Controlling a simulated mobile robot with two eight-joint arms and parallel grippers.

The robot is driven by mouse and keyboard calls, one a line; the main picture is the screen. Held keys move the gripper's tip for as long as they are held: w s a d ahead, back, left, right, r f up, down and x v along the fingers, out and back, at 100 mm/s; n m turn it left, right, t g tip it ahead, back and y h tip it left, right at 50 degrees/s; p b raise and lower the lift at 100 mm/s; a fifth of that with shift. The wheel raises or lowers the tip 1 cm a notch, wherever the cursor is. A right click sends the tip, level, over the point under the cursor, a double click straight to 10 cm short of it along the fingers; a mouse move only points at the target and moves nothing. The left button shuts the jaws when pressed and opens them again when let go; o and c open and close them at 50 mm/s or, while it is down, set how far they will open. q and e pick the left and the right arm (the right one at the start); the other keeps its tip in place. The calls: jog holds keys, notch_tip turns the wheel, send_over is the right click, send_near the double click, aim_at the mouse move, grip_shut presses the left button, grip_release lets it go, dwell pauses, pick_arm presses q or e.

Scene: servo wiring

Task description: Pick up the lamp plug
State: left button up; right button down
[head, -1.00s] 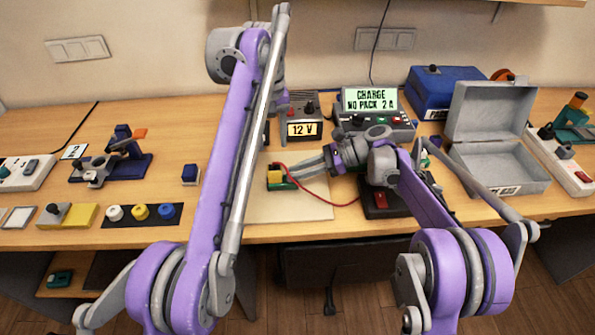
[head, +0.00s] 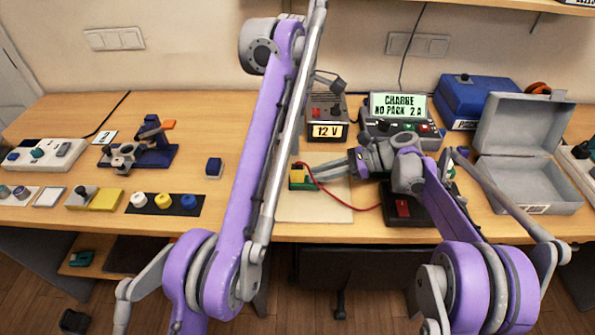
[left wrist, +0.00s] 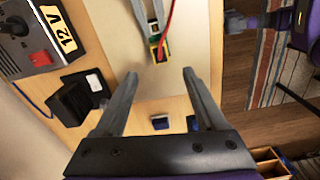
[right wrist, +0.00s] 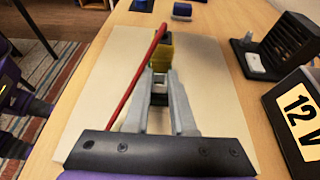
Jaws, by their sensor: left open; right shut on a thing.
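No plug in these frames can be surely told as the lamp plug. A white power strip (head: 45,155) with plug-like pieces on it stands at the far left of the head view. My right gripper (right wrist: 160,82) is shut on a small yellow-and-green block (right wrist: 162,52) with a red wire, over the pale mat. The block also shows in the head view (head: 298,176) and left wrist view (left wrist: 157,48). My left gripper (left wrist: 155,85) is open and empty above the bench, near the block. In the head view it is hidden behind my left arm.
The 12 V supply (head: 327,131) and charger (head: 398,108) stand at the back. An open grey case (head: 530,180) is at the right. A black finned holder (right wrist: 280,42) stands beside the mat (right wrist: 215,100). Yellow and blue pieces (head: 163,202) lie front left.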

aim_at(297, 167)
pick_arm(q)
jog(key=shift+n, duration=0.8)
jog(key=shift+f, duration=5.95)
grip_shut()
